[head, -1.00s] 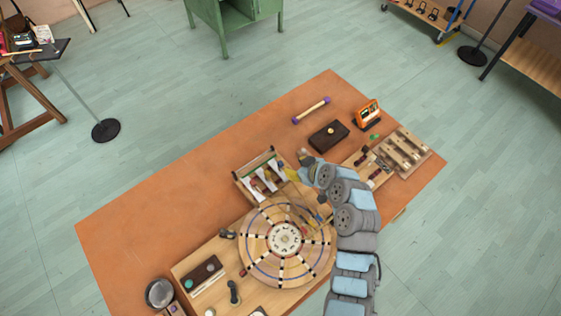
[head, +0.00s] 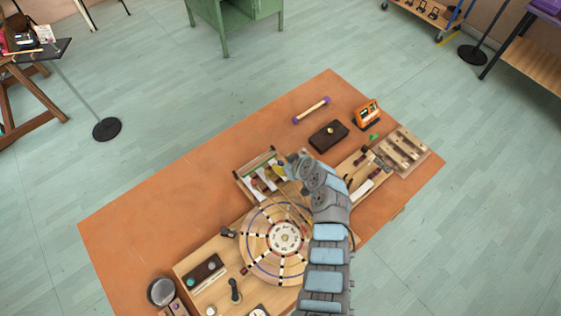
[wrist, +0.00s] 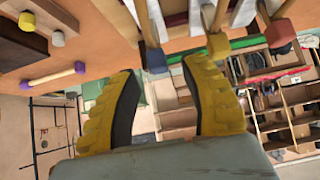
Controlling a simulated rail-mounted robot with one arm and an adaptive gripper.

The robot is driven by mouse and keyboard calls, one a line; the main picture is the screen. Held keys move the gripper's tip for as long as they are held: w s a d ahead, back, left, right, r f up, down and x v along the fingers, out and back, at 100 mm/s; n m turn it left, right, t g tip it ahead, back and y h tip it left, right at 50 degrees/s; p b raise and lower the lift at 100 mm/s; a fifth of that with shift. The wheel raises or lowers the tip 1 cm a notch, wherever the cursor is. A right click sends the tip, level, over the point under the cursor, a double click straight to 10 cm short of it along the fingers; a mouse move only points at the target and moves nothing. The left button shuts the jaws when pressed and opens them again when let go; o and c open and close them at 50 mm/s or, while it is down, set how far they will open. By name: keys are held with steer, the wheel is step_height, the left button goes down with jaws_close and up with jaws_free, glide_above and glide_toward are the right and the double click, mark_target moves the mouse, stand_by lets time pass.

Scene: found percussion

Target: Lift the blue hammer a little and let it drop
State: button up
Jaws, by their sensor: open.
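In the wrist view a small hammer with a blue-grey block head (wrist: 155,61) and a wooden handle hangs between the fingertips of my gripper (wrist: 160,72). The yellow fingers stand apart on either side of the head, and I cannot tell whether either touches it. A hammer with a yellow head (wrist: 217,46) is just right of it, close to the right finger. A third hammer with an orange-brown head (wrist: 281,32) is farther right. In the head view my gripper (head: 282,170) is at the right end of the wooden frame (head: 241,184) with white bars. The blue hammer is hidden there.
The orange table (head: 150,215) also holds a round wooden wheel (head: 262,262) close to my arm, a dark box (head: 328,137), a purple-ended rod (head: 311,110) and an orange device (head: 367,113). The table's left part is clear.

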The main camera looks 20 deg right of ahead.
steer(key=shift+x, duration=1.1)
jaws_close()
